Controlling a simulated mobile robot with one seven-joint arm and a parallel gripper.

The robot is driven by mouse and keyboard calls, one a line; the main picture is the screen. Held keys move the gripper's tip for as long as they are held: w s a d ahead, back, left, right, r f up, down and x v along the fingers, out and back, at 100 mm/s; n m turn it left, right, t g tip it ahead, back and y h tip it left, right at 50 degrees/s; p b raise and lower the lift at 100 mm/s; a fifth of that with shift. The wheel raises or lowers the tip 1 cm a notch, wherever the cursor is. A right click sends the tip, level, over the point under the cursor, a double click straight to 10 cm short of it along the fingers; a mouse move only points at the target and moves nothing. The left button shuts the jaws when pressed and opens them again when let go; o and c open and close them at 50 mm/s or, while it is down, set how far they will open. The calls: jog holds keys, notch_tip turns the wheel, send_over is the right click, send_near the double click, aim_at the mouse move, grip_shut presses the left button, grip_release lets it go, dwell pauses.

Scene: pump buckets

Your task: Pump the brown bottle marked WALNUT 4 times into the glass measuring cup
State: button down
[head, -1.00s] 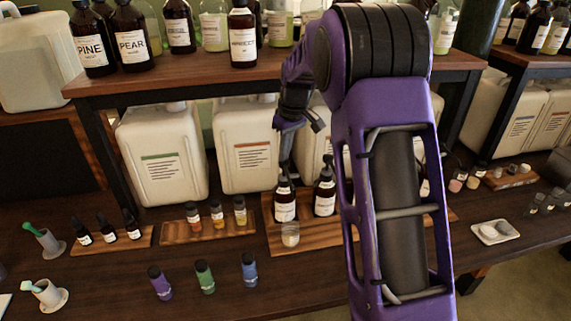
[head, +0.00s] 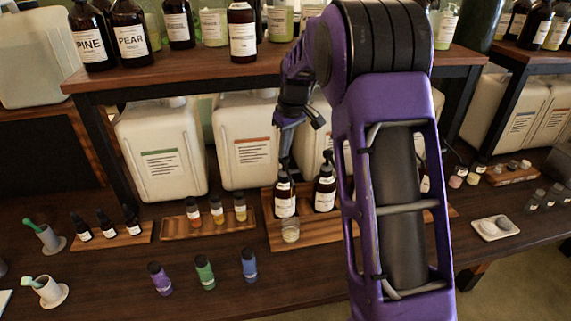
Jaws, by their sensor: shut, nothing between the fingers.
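Brown pump bottles stand on a wooden tray (head: 275,236) at the centre of the bench. The left one (head: 285,204) has a black pump head and a white label; a second brown pump bottle (head: 325,194) stands just right of it. Their labels are too small to read, so I cannot tell which is WALNUT. A small glass cup (head: 290,231) stands in front of the left bottle, with something pale yellowish in it. My gripper (head: 285,162) is shut and points down over the left bottle's pump head. I cannot tell whether it touches. My arm hides the tray's right part.
Large white jugs (head: 243,140) stand behind the tray, under a shelf (head: 180,80) carrying more bottles. Small dropper bottles (head: 106,224) and small jars (head: 217,210) stand to the left. Coloured small bottles (head: 204,272) stand in front. A white dish (head: 495,228) lies right.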

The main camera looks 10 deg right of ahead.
jog(key=shift+f+b, duration=0.4)
jog(key=shift+f, duration=0.35)
jog(key=shift+r+p, duration=1.05)
jog(key=shift+r, duration=0.3)
jog(key=shift+f, duration=0.1)
jog(key=shift+f+b, duration=0.9)
jog(key=shift+f, duration=0.4)
jog(key=shift+r+p, duration=1)
jog(key=shift+r, duration=0.35)
